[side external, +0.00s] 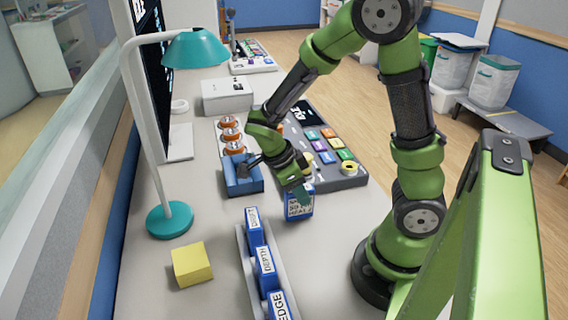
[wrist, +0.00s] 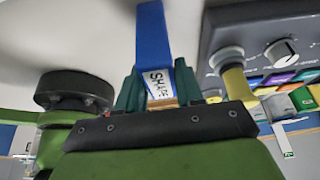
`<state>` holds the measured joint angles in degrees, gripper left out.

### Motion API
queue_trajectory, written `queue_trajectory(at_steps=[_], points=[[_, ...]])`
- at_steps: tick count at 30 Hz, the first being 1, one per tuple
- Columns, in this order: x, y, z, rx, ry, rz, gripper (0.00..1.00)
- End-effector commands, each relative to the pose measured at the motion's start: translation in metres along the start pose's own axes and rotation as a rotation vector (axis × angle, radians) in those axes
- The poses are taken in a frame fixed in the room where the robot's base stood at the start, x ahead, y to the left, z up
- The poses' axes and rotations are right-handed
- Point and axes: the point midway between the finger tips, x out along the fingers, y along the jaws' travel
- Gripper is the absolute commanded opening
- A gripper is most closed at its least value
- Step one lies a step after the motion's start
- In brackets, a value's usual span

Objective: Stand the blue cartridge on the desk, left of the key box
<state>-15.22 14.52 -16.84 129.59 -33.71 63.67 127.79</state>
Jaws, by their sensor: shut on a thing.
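My gripper (side external: 298,190), with teal fingers, is shut on a blue cartridge (side external: 299,209) with a white label. In the wrist view the cartridge (wrist: 153,40) sits between the two fingers (wrist: 158,90), and its label reads SHAPE. It hangs roughly upright at or just above the desk (side external: 345,215); I cannot tell whether it touches. The likely key box, a grey console with coloured keys and knobs (side external: 352,181), lies behind the cartridge in the side view. It also shows at the right of the wrist view (wrist: 225,25).
A rack (side external: 243,262) holds several blue cartridges, one labelled DEPTH (side external: 265,262), in front of the gripper. A blue tray (side external: 256,187) stands left of it. A yellow block (side external: 192,264) and a teal lamp (side external: 170,219) stand further left. Bare desk lies right of the rack.

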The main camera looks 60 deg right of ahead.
Motion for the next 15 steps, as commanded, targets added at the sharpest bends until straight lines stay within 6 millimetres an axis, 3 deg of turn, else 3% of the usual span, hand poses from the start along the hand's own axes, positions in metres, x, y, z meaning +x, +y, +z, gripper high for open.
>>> queue_trajectory(at_steps=[12, 13, 15], points=[[0.0080, 0.0000, 0.0034, -0.001, 0.001, 0.000, 0.04], [0.0079, -0.0001, 0.0034, -0.001, 0.000, 0.000, 0.39], [0.0078, -0.0001, 0.0034, 0.000, 0.000, 0.000, 0.50]])
